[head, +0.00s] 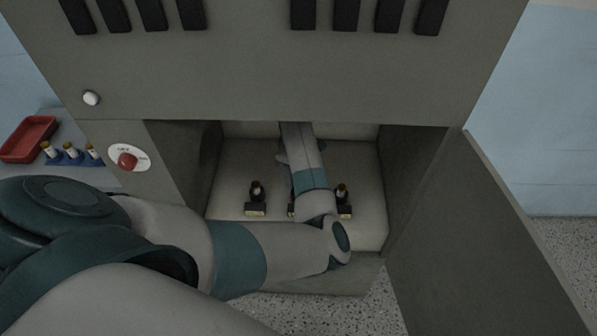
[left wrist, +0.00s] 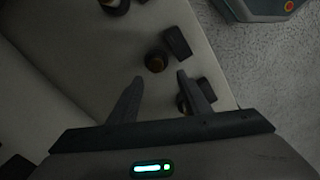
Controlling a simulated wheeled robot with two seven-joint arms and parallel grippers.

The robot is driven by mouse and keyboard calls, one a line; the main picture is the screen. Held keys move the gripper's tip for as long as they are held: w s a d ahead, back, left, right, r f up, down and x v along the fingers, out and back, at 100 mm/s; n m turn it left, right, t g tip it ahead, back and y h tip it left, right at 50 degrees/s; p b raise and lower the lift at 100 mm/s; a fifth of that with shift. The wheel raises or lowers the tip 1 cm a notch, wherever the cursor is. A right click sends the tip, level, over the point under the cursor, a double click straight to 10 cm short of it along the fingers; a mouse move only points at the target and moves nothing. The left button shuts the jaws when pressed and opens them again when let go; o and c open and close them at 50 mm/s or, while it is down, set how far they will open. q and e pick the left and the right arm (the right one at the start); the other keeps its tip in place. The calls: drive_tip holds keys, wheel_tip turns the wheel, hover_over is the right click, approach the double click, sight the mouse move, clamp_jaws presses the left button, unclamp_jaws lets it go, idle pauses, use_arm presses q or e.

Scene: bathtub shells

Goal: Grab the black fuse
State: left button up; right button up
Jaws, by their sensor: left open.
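In the left wrist view my left gripper (left wrist: 159,80) is open and empty. A black fuse (left wrist: 155,61) with its block (left wrist: 178,42) lies just beyond and between the fingertips, apart from them. Another fuse (left wrist: 183,103) is partly behind the right finger. The fingertips cannot be made out in the head view. My right gripper is not in view.
The grey cabinet's door (head: 480,230) stands open on the right, and side walls and a top edge bound the compartment. A red knob (head: 127,161) is on the cabinet front. Left are a red tray (head: 29,139) and a blue rack (head: 72,160) with several white fuses.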

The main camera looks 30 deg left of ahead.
use_arm(q)
drive_tip(key=shift+f, duration=0.9)
drive_tip(key=shift+w+d+f+p, duration=0.15)
drive_tip(key=shift+d+f+p, duration=0.1)
drive_tip(key=shift+f+p, duration=0.3)
drive_tip(key=f, duration=0.2)
drive_tip(key=shift+w+d+f+p, duration=0.15)
drive_tip(key=shift+d+f+p, duration=0.15)
drive_tip(key=shift+f+p, duration=0.1)
drive_tip(key=shift+f, duration=0.65)
drive_tip(key=shift+c, duration=0.3)
clamp_jaws()
